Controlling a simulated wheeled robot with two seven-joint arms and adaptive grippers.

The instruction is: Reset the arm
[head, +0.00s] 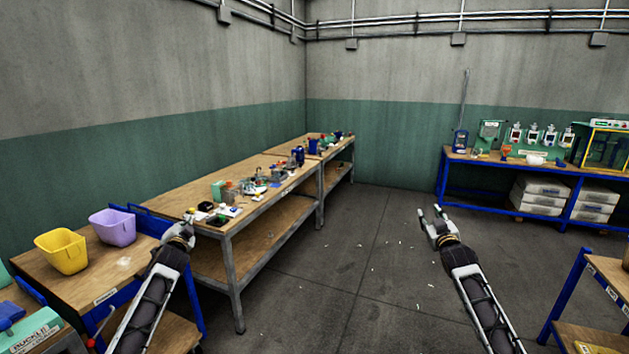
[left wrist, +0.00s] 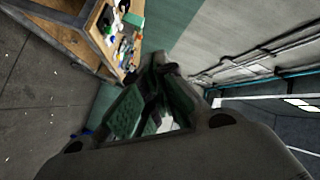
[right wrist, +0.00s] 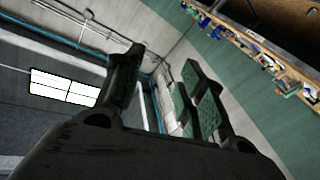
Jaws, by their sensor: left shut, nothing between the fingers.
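My left arm reaches in from the left in the head view. Its gripper (head: 189,217) is shut and empty, in front of the near end of the long wooden workbench (head: 262,215). The left gripper's fingers (left wrist: 155,100) lie close together in the left wrist view. My right arm reaches in from the lower right. Its gripper (head: 430,212) is held over the open floor, pointing forward, with its two fingers apart and nothing between them. In the right wrist view the right gripper's fingers (right wrist: 165,90) stand apart and empty.
A yellow bin (head: 62,252) and a purple bin (head: 112,228) stand on a blue-framed bench at left. Small parts crowd the long workbench. A blue bench (head: 460,157) with devices stands at the back right. A shelf edge (head: 612,275) is at lower right. The middle floor is clear apart from small scraps.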

